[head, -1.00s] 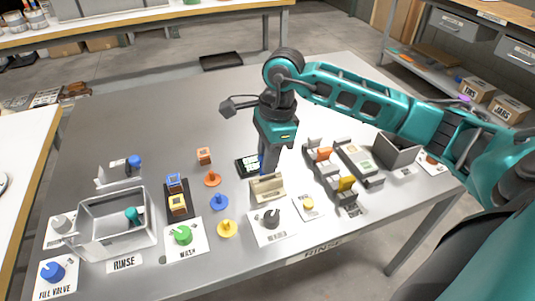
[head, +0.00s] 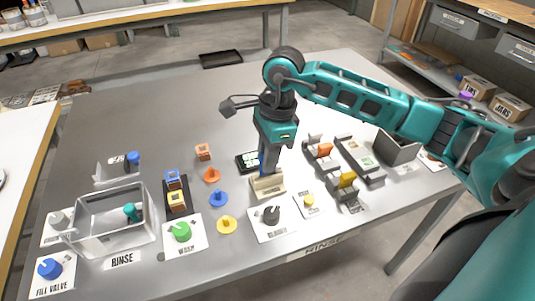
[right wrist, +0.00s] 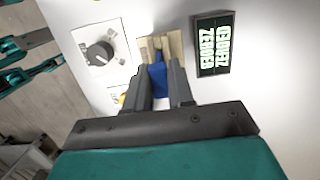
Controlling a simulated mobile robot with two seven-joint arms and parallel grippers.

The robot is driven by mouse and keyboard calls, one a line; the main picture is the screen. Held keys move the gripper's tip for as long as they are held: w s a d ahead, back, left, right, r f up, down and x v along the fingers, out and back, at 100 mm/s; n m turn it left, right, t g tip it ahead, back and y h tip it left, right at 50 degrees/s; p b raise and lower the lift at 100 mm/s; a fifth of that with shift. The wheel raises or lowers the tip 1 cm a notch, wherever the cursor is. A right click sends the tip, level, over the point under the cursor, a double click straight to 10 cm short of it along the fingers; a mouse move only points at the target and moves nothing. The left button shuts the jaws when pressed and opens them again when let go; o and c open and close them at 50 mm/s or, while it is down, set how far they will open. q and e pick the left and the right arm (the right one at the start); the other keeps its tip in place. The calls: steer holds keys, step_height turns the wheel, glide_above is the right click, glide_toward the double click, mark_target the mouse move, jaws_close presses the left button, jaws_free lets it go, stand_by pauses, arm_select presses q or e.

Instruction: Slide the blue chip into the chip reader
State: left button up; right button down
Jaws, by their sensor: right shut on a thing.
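The beige chip reader (head: 268,188) stands near the front middle of the table, behind a dark knob panel. My right gripper (head: 268,168) points down just above and behind it, shut on the blue chip. In the right wrist view the blue chip (right wrist: 158,78) sticks out between the fingertips (right wrist: 160,88), and its far end lies at the beige reader (right wrist: 164,42), between its walls. I cannot tell how deep the chip sits in the slot. My left gripper is not in view.
A black display (right wrist: 213,45) with pale green text is beside the reader. The dark knob (head: 271,215) and a yellow button (head: 308,200) are in front of it. Coloured discs with pegs (head: 219,198) stand to the left, chip holders (head: 320,150) to the right.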

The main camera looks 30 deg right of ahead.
steer(key=shift+f+b, duration=1.2)
steer(key=shift+f, duration=0.2)
steer(key=shift+r, duration=0.1)
steer(key=shift+r+p, duration=1.05)
steer(key=shift+r, duration=0.35)
steer(key=shift+f+b, duration=1.35)
steer(key=shift+f, duration=0.1)
steer(key=shift+r, duration=0.15)
steer(key=shift+r+p, duration=0.95)
steer(key=shift+r, duration=0.3)
